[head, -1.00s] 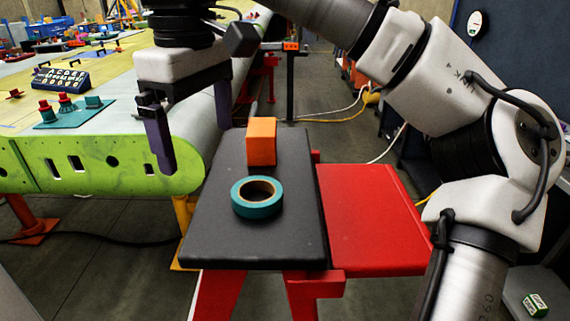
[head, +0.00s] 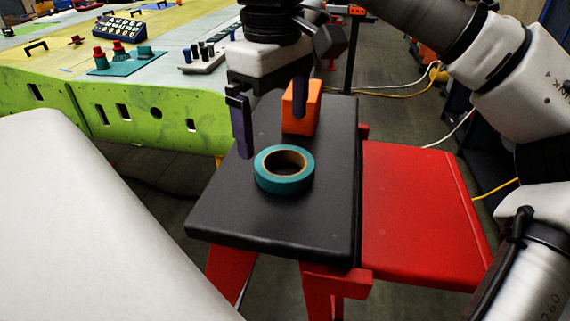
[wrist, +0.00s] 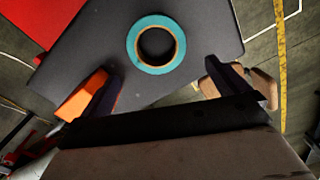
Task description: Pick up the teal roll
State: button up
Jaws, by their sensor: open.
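The teal roll (head: 284,170) lies flat on the black tabletop (head: 220,215) of a small red stand, with its tan core and open hole facing up. In the wrist view the roll (wrist: 134,42) sits beyond my fingertips, between their lines. My gripper (head: 272,135) is open and empty, with its purple fingers pointing down above the table. In the head view it is above and slightly behind the roll and does not touch it. An orange block (head: 312,108) stands behind the roll, partly covered by my right finger. In the wrist view the block (wrist: 82,96) is beside the left finger.
A lower red step (head: 415,205) adjoins the table on the right and is bare. A green wing panel (head: 140,120) with a control box (head: 120,28) and knobs lies to the left. A yellow cable runs along the floor at the right.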

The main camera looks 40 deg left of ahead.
aim_at(280, 172)
jog(key=shift+w+d+f+p, duration=0.15)
jog(key=shift+f+p, duration=0.2)
jog(key=shift+f, duration=1.15)
jog(key=shift+d+f+p, duration=0.1)
jog(key=shift+f+p, duration=0.25)
jog(key=shift+f, duration=1.1)
jog(key=c, duration=1.1)
jog(key=shift+o, duration=0.2)
jog(key=shift+r, duration=0.15)
